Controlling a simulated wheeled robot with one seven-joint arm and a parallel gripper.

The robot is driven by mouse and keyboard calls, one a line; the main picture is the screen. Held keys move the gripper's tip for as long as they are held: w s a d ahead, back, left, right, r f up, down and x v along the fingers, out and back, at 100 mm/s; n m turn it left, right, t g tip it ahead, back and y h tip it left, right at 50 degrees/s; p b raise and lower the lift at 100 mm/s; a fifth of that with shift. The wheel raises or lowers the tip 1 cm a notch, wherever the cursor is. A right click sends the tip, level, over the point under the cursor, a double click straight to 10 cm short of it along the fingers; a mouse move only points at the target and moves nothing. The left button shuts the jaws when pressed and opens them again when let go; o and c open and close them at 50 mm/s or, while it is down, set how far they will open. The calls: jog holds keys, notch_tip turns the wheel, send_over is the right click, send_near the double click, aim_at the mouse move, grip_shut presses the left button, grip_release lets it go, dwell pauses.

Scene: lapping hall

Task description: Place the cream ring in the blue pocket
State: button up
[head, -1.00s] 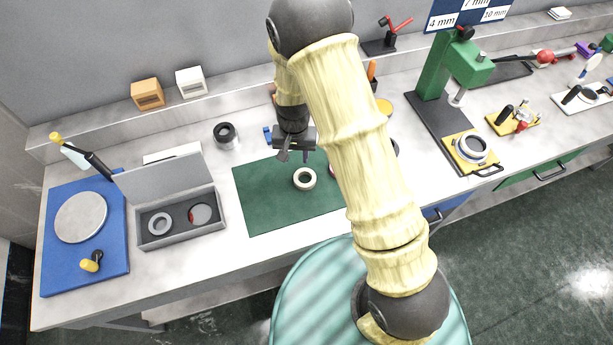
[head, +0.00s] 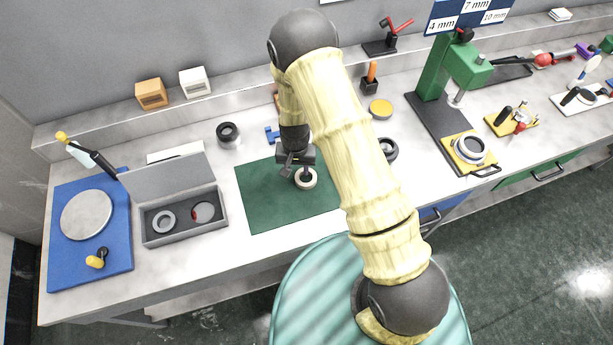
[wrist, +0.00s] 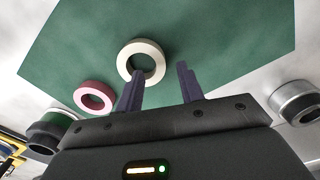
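The cream ring (head: 310,184) lies flat on the green mat (head: 262,205), partly hidden by my gripper (head: 298,168) in the head view. In the wrist view the cream ring (wrist: 126,59) is just beyond the fingertips. My gripper (wrist: 160,72) is open and empty; its left finger overlaps the ring's near edge, its right finger is clear to the right. Contact cannot be told. A grey open case (head: 186,238) at left has a recess with a grey ring (head: 163,221) and one with a grey disc and some red showing. I cannot make out a blue pocket.
A pink ring (wrist: 95,96) lies left of the cream ring in the wrist view. A dark ring (head: 388,149) and a metal cylinder (head: 229,135) flank the mat. A blue board (head: 70,265) stands far left, and a green press (head: 435,75) right.

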aim_at(297, 176)
jog(key=shift+f+p, duration=0.45)
jog(key=shift+f, duration=1.2)
grip_shut()
